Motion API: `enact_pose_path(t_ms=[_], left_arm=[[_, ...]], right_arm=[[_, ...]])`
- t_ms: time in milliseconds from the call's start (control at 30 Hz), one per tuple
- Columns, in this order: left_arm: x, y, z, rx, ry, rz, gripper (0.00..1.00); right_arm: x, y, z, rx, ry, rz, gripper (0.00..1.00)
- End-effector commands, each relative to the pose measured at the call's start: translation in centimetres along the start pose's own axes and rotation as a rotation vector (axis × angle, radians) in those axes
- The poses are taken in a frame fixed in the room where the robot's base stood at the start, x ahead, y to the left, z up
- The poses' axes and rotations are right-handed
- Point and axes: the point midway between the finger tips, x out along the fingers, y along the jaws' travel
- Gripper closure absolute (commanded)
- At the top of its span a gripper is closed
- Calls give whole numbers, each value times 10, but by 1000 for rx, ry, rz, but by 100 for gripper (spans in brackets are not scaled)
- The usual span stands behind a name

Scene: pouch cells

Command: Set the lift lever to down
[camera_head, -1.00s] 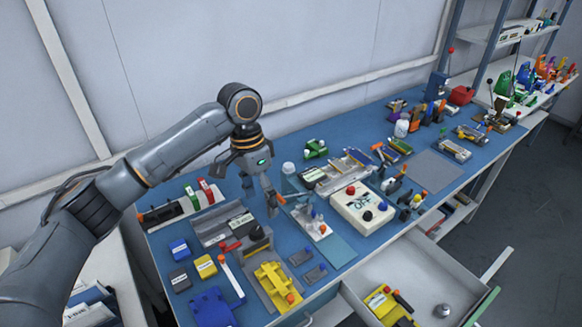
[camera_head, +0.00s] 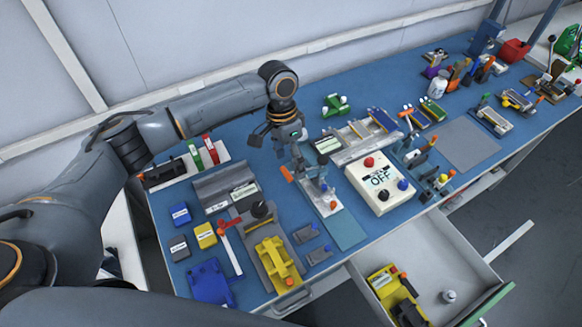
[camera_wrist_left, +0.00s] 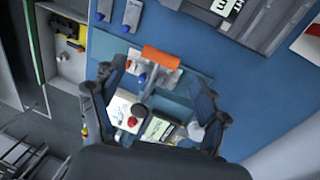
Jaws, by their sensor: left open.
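A lever with an orange cylindrical handle (camera_head: 287,174) stands on a small light-based fixture (camera_head: 331,206) in the middle of the blue bench; I take it for the lift lever, though I read no label on it. The orange handle shows large in the left wrist view (camera_wrist_left: 162,58), beyond and between the fingertips. My left gripper (camera_head: 283,158) is open and empty, pointing down just above and behind the handle. In the left wrist view its two fingers (camera_wrist_left: 160,78) are spread wide, apart from the handle. Part of the fixture is hidden behind the gripper. My right gripper is not in view.
An open drawer (camera_head: 432,262) juts out at the front right. A grey mat (camera_head: 468,144) is bare.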

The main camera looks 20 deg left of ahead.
Motion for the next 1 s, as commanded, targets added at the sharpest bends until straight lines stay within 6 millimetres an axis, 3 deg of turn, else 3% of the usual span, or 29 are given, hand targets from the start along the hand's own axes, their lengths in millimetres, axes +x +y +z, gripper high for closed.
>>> enact_pose_path(t_ms=[133, 300, 633, 1000], left_arm=[[23, 1, 0, 0, -3, 2, 26], [38, 1, 0, 0, -1, 1, 26], [43, 0, 0, 1, 0, 0, 26], [42, 0, 0, 0, 0, -1, 99]], right_arm=[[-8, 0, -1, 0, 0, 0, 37], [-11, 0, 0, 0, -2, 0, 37], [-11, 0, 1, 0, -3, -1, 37], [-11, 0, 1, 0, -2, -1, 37]])
